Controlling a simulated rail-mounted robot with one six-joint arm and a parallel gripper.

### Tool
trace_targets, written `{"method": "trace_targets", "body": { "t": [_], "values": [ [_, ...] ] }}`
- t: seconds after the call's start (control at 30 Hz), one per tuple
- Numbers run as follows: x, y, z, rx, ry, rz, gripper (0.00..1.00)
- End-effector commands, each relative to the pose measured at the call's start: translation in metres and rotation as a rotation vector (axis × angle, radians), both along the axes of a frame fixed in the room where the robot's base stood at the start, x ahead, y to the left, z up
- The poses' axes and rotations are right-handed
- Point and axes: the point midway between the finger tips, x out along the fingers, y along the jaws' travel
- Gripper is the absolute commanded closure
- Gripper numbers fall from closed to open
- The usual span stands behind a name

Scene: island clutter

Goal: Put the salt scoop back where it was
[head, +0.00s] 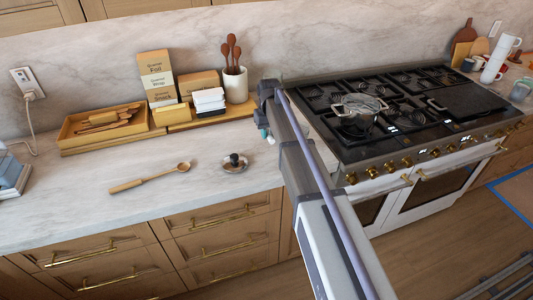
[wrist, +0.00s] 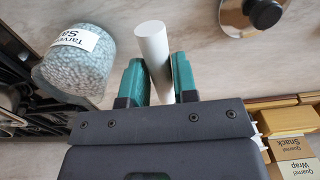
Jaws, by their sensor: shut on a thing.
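My gripper (wrist: 156,62) has its teal fingers shut on a smooth white cylinder (wrist: 153,42). What joins the cylinder's hidden end cannot be seen. In the head view my gripper (head: 265,133) is low over the counter, just left of the stove, largely hidden by my arm. A clear jar of pale blue-grey grains (wrist: 75,68), its label partly readable as "Tarver... Sa...", stands left of the fingers in the wrist view. A wooden-handled spoon or scoop (head: 150,178) lies on the counter. I cannot tell which of these is the salt scoop.
A round metal dish or lid with a black knob (head: 235,163) sits near the counter front. A wooden tray (head: 75,140), wrap boxes (head: 157,78) and a white utensil crock (head: 236,86) line the back. The stove (head: 400,110) is right. Counter around the spoon is clear.

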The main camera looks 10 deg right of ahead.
Motion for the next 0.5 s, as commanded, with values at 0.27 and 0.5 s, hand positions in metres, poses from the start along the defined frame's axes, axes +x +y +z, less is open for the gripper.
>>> {"method": "trace_targets", "body": {
  "t": [0.27, 0.5],
  "values": [
    [0.000, -0.001, -0.066, 0.000, 0.000, 0.000, 1.00],
    [0.000, -0.001, -0.082, 0.000, 0.000, -0.001, 1.00]
  ]
}}
